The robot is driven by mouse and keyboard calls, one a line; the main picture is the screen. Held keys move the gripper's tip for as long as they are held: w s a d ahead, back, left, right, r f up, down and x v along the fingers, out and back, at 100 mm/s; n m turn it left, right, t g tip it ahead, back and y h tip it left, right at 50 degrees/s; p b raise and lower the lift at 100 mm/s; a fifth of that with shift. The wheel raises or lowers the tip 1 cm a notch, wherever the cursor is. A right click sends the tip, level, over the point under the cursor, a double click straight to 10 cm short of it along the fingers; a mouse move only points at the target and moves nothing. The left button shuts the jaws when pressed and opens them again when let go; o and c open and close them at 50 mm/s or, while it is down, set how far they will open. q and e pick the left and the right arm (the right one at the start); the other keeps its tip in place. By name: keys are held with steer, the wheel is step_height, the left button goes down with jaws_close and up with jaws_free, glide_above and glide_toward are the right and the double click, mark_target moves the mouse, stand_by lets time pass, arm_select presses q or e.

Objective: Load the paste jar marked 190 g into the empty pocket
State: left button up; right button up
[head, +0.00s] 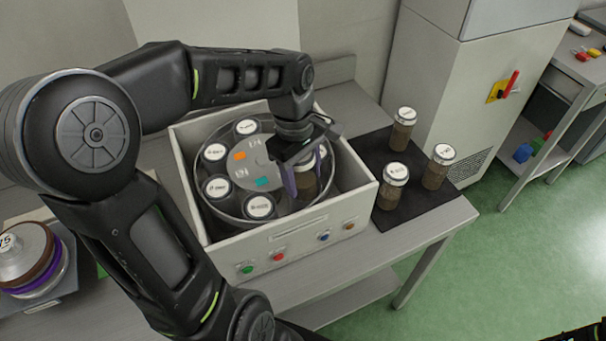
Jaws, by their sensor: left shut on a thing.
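My left gripper (298,178) reaches down over the right side of a round carousel and is shut on a brown paste jar (307,184). The gripper covers much of this jar and its lid marking, and I cannot tell whether it is fully seated in a pocket. The carousel (262,172) sits in a white box (215,243) and holds several white-lidded jars around its hub, among them one at the front (260,207). Three more jars stand on a black mat (388,216) at the right: back (402,130), front (391,187) and right (436,168). Their lid markings are too small to read.
The box front carries green, red, blue and orange buttons (279,257). A grey cabinet (450,80) with a red-handled switch stands behind the mat. A stack of round discs (28,262) is at the left. The table's front right corner (455,218) is bare.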

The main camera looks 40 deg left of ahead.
arm_select(q)
steer(key=o, duration=1.4)
steer(key=shift+a+f, duration=0.1)
steer(key=shift+a, duration=0.1)
steer(key=shift+o, duration=1.3)
steer(key=shift+r, duration=0.25)
steer(key=shift+a+r, duration=0.2)
steer(key=shift+r, duration=0.15)
step_height(320, 180, up, 7)
steer(key=shift+s+f, duration=0.1)
steer(key=shift+d, duration=0.1)
